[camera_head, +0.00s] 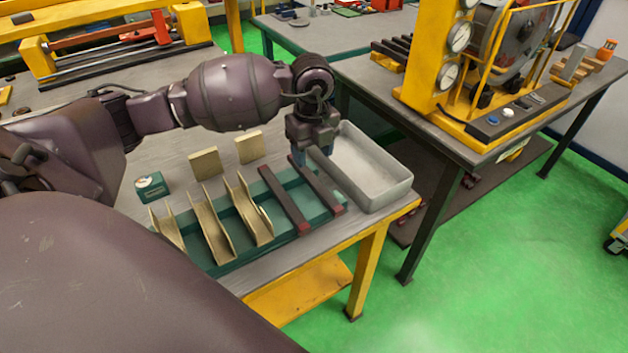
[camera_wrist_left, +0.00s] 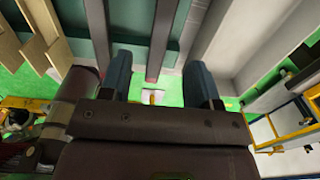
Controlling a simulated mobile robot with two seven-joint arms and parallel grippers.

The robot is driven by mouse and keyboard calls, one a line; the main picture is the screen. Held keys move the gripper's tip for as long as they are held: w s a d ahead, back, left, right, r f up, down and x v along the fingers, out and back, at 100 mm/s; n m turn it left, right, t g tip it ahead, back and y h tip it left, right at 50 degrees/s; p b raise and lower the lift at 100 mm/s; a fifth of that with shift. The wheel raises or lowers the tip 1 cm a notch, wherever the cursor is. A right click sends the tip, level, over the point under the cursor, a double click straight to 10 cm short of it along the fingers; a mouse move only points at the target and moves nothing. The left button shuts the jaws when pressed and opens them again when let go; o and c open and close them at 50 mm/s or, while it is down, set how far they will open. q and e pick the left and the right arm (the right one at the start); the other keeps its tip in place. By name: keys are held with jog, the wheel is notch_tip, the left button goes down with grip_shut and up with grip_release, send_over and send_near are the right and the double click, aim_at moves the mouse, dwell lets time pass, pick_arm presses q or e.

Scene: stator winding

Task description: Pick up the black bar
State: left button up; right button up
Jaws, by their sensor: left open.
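Two dark, reddish-black bars lie side by side across the right part of a green tray (camera_head: 345,208): a left bar (camera_head: 284,202) and a right bar (camera_head: 322,190). My left gripper (camera_head: 311,156) points down over the far end of the right bar and partly hides it. In the left wrist view my open left gripper (camera_wrist_left: 160,85) has the right bar (camera_wrist_left: 165,35) between the lines of its two fingers. The left bar (camera_wrist_left: 99,35) lies outside the left finger. I cannot tell the exact height of the fingers over the bar. My right gripper is not in view.
A grey bin (camera_head: 385,180) stands close to the right of the gripper. Several tan channel pieces (camera_head: 212,225) stand in the tray's left part. Two tan blocks (camera_head: 205,163) and a small green box (camera_head: 151,187) are on the bench. The yellow-framed machine (camera_head: 430,60) is on another table.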

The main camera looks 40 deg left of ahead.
aim_at(314, 179)
pick_arm(q)
notch_tip(314, 179, down, 8)
jog(key=shift+w+r, duration=0.1)
grip_shut()
dwell(0.6)
